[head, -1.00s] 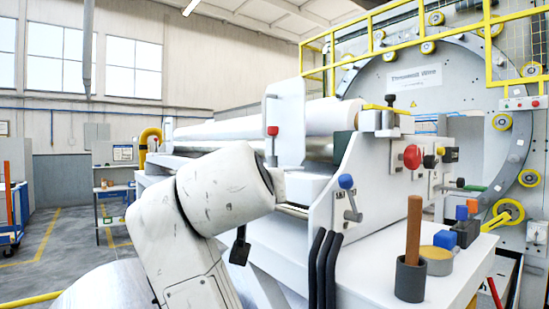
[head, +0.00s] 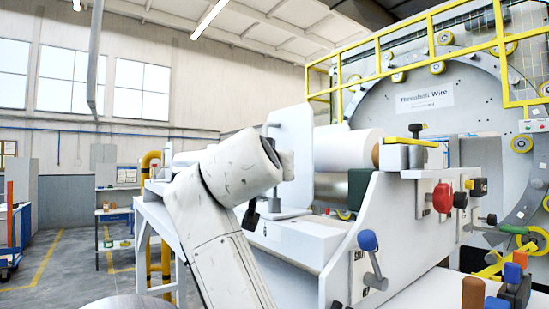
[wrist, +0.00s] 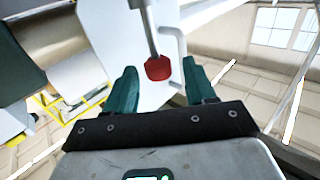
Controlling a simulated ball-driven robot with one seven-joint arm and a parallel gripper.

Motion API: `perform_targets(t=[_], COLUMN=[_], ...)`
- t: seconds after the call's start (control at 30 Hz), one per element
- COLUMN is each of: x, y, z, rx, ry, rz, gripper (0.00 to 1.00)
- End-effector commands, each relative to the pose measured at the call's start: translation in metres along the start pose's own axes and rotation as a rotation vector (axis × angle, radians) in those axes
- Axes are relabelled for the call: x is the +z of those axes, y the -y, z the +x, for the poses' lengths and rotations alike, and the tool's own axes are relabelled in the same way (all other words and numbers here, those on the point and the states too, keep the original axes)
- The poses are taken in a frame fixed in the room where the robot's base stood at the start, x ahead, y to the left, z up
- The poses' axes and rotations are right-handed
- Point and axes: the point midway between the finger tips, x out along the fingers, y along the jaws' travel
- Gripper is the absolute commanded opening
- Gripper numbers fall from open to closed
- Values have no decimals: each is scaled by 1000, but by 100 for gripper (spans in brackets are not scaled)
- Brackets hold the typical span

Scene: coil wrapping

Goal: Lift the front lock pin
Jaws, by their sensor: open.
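In the wrist view, a red knob (wrist: 158,68) on the end of a grey rod, the lock pin, shows against a white plate. My gripper (wrist: 159,72) is open, with one green finger to the left of the knob and one to the right. The knob appears between the fingertips with a gap on both sides, and nothing is gripped. In the head view, the end of my arm covers the knob, and my fingers cannot be made out. The upright white plate (head: 291,150) stands just behind my arm.
A white roll (head: 345,148) lies behind the plate. To the right, the machine's side panel carries a blue-knobbed lever (head: 368,241) and a red knob (head: 442,198). A yellow railing (head: 420,52) fronts the large ring. A bent grey bar (wrist: 176,45) passes close beside the pin.

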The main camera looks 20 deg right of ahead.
Motion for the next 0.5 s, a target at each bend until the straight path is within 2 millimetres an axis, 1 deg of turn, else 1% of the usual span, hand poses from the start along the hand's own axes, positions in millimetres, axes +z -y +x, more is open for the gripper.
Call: perform_targets(t=[0.03, 0.1, 0.2, 0.5], x=[-3, -2, -1, 1], y=[-1, -1, 0, 0], z=[7, 14, 21, 24], rx=[3, 3, 1, 0], ry=[0, 1, 0, 1], rz=[-1, -2, -1, 1], gripper=[55, 55, 55, 55])
